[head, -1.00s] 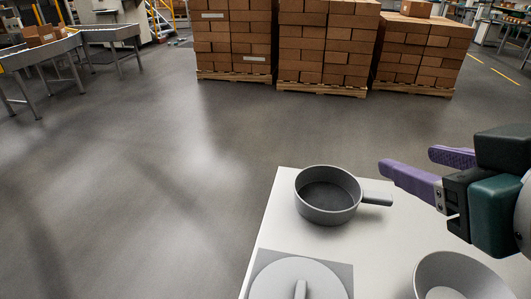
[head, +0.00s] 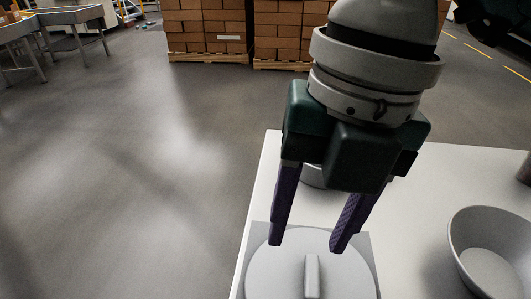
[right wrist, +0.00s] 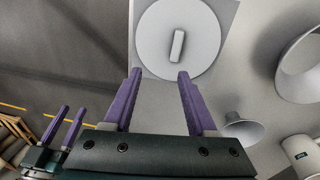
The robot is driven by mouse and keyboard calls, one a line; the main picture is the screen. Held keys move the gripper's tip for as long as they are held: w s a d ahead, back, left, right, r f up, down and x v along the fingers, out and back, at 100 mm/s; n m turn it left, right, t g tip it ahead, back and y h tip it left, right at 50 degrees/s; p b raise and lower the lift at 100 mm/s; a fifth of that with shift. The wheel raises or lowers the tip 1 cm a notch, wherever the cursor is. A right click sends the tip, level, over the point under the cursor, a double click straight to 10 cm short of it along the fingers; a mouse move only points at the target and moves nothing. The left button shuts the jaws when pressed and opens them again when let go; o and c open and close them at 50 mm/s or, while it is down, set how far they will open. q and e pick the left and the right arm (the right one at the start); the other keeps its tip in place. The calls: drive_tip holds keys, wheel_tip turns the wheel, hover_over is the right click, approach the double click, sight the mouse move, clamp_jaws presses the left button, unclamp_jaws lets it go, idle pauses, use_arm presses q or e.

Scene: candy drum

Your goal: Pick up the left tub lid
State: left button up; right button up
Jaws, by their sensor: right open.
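The round grey tub lid (head: 270,275) with a raised bar handle (head: 312,276) lies on a grey square (head: 372,262) at the table's near left. My right gripper (head: 307,246) points down over the lid's far part, fingers apart and empty. Its fingertips also show in the right wrist view (right wrist: 160,74), short of the handle. I cannot tell whether they touch the lid. My left gripper (right wrist: 72,108) shows at lower left in the right wrist view, its fingers apart with nothing between them.
A grey bowl (head: 490,240) stands on the white table (head: 420,215) at right. A grey pan (head: 313,177) is mostly hidden behind my right gripper. Open floor lies left of the table; boxes on pallets (head: 205,35) stand far back.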

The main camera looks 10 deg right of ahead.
sight(313, 274)
drive_tip(key=shift+m+h, duration=0.3)
drive_tip(key=shift+h, duration=0.4)
drive_tip(key=d+f, duration=0.1)
drive_tip(key=f, duration=0.1)
drive_tip(key=d+f, duration=0.1)
drive_tip(key=f, duration=0.1)
drive_tip(key=shift+w+d, duration=0.35)
drive_tip(key=shift+w, duration=0.05)
drive_tip(key=f, duration=0.2)
drive_tip(key=a+f, duration=0.1)
drive_tip(key=f, duration=0.2)
drive_tip(key=shift+s+b, duration=0.15)
drive_tip(key=shift+b, duration=0.2)
drive_tip(key=shift+f, duration=0.55)
clamp_jaws()
